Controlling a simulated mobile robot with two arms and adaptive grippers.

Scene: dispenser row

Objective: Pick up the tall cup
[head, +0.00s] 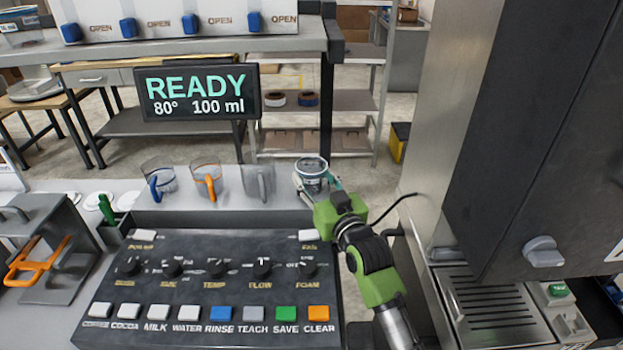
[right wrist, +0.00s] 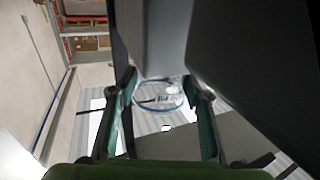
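A clear cup (head: 312,172) with a dark band and printing stands at the back right corner of the counter. My right gripper (head: 316,186) reaches it from the front, with its fingers on either side of it. In the right wrist view the round rim of the cup (right wrist: 168,92) shows between the two teal fingers (right wrist: 163,105), which are spread with a gap visible on each side. Whether a finger touches the cup I cannot tell. The cup's lower part is hidden by the gripper. My left gripper is not in view.
Clear jugs with a blue handle (head: 158,181), an orange handle (head: 206,183) and a grey handle (head: 259,184) stand left of the cup. A black control panel (head: 210,285) lies in front. A tall dark machine (head: 545,130) stands right. A display (head: 198,93) hangs behind.

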